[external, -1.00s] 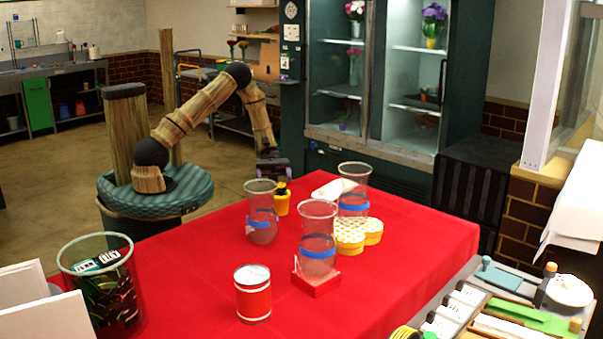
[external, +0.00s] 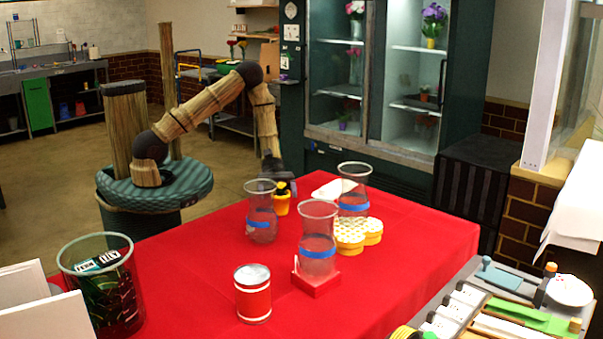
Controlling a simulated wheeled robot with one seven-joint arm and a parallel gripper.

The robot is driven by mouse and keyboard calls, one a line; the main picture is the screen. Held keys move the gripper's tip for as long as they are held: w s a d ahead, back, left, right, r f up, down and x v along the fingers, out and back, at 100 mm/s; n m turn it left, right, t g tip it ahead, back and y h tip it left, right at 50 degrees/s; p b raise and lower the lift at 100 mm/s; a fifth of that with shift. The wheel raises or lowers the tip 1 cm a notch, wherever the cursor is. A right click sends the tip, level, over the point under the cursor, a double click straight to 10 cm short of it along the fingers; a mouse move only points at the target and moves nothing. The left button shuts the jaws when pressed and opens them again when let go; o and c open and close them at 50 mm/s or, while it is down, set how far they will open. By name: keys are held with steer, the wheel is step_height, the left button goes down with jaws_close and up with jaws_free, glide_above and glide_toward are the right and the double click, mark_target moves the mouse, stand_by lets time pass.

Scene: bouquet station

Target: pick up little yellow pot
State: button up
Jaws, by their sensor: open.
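The little yellow pot (external: 282,207) stands upright on the red table near its far edge, just behind and right of the left glass vase. A dark plant with a bit of yellow shows above its rim. My gripper (external: 275,172) hangs from the arm close above and left of the pot, its dark body partly behind the vase rim and the plant. The jaws are open, but the fingertips are small and hard to make out. I cannot tell whether they touch the plant or pot.
Glass vases with blue bands stand left (external: 261,222), in front (external: 318,245) on a red block, and behind right (external: 354,195). Yellow round boxes (external: 350,238) sit right of the pot. A red-and-white can (external: 253,300) stands nearer. The red tablecloth (external: 190,265) is clear at left.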

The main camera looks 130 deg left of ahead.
mark_target(282, 200)
steer(key=p+x, duration=0.1)
steer(key=x, duration=0.4)
steer(key=shift+w+a+r+p, duration=0.1)
steer(key=shift+w+r+p, duration=0.1)
steer(key=shift+p, duration=0.15)
stand_by(0.4)
steer(key=c, duration=1.3)
step_height(282, 200, up, 10)
steer(key=shift+b, duration=0.35)
